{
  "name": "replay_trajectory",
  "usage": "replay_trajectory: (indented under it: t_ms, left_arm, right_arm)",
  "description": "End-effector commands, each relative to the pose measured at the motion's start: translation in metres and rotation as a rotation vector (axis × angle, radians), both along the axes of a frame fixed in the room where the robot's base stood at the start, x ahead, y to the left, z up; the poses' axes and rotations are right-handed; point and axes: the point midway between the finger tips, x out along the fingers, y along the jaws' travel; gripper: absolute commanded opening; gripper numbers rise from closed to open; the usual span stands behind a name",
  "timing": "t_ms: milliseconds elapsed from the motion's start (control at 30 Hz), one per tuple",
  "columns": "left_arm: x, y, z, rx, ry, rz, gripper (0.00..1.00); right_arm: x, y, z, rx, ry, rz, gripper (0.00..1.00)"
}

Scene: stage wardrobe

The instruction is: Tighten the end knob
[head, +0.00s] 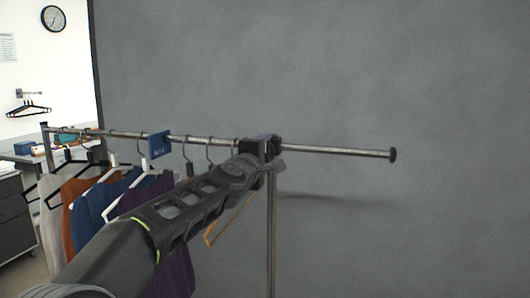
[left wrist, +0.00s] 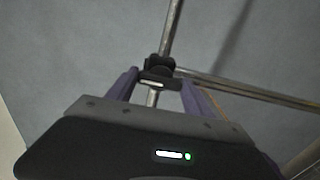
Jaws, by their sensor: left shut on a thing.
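A metal garment rail (head: 335,150) runs across the head view, past an upright post (head: 271,230) to a round black cap (head: 392,154) at its free right end. My left gripper (head: 268,149) is at the joint of rail and post, well left of that cap. In the left wrist view, the purple-lined fingers of my left gripper (left wrist: 160,80) stand either side of a black knob (left wrist: 158,84) at the black joint fitting (left wrist: 160,66). The gripper is shut on this knob. My arm hides much of the joint in the head view. My right gripper is not in view.
Several garments on hangers, such as a blue one (head: 97,197) and a rust one (head: 74,196), hang left of the joint, partly behind my arm. A blue tag (head: 159,145) sits on the rail. A grey wall (head: 430,80) stands behind; the right side is clear.

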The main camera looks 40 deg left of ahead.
Motion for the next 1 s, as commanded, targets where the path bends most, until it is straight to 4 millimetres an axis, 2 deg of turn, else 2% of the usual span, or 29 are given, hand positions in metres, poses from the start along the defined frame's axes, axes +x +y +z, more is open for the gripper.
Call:
replay_trajectory:
  t_ms: [467, 500, 767, 1000]
  left_arm:
    - [0.0004, -0.0003, -0.0017, 0.025, 0.012, -0.001, 0.2]
    - [0.0004, -0.0003, -0.0018, 0.025, 0.012, -0.001, 0.61]
    - [0.0003, -0.0001, -0.001, 0.023, 0.01, -0.001, 0.82]
    - [-0.0003, -0.0001, -0.0004, 0.022, 0.009, 0.0, 0.82]
  right_arm:
    - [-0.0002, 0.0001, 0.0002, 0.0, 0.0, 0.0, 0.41]
    - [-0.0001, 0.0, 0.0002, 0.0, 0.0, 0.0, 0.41]
    - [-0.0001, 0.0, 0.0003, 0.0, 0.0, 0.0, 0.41]
    - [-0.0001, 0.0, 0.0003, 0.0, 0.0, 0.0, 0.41]
